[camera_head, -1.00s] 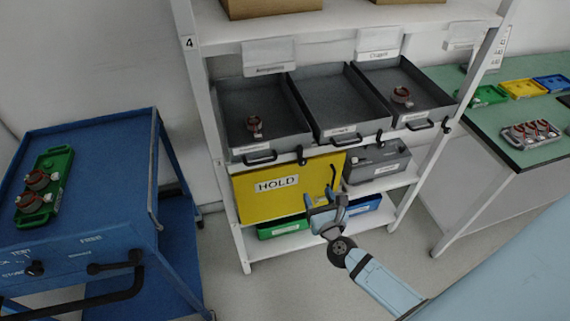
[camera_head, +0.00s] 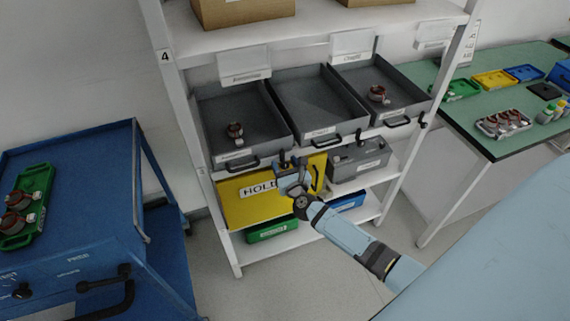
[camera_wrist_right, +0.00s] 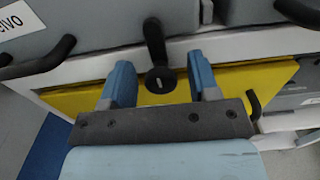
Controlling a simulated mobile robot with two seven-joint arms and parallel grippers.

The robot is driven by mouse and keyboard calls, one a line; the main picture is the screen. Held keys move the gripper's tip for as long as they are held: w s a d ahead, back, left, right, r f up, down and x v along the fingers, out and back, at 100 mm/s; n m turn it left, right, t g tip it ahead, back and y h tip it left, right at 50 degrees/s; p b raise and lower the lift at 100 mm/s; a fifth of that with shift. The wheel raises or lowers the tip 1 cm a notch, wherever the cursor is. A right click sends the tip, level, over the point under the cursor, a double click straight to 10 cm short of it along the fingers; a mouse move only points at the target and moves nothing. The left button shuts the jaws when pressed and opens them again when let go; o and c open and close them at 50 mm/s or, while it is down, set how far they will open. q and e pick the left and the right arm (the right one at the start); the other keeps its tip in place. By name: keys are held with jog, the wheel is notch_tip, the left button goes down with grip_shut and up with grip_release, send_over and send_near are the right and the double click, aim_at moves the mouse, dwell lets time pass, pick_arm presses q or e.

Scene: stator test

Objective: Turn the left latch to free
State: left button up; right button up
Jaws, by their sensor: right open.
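The left latch (camera_wrist_right: 155,45) is a black lever on a round pivot, mounted on the white shelf edge below the grey trays. In the right wrist view its lever points up, slightly tilted left, over the tray front. My right gripper (camera_wrist_right: 161,78) is open, with one blue finger on each side of the latch and visible gaps to both. In the head view the right gripper (camera_head: 291,170) is at the shelf edge below the left and middle trays and partly hides the latch. My left gripper is not in view.
The left tray (camera_head: 213,106) and right tray (camera_head: 393,78) each hold a copper-coloured part; the middle tray (camera_head: 312,104) looks empty. A yellow HOLD panel (camera_head: 240,208) is below. Another latch (camera_head: 358,135) is farther right. A blue cart (camera_head: 85,185) stands at left.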

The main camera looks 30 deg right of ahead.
jog(key=c, duration=0.9)
jog(key=shift+n, duration=0.5)
jog(key=n, duration=0.4)
jog(key=shift+p, duration=0.35)
jog(key=n+p, duration=0.1)
jog(key=n, duration=0.3)
jog(key=shift+a+n, duration=0.1)
jog(key=shift+n, duration=0.2)
jog(key=n+p, duration=0.1)
jog(key=n, duration=0.3)
jog(key=shift+f+n+p, duration=0.15)
jog(key=shift+n+p, duration=0.3)
jog(key=shift+n, duration=1.75)
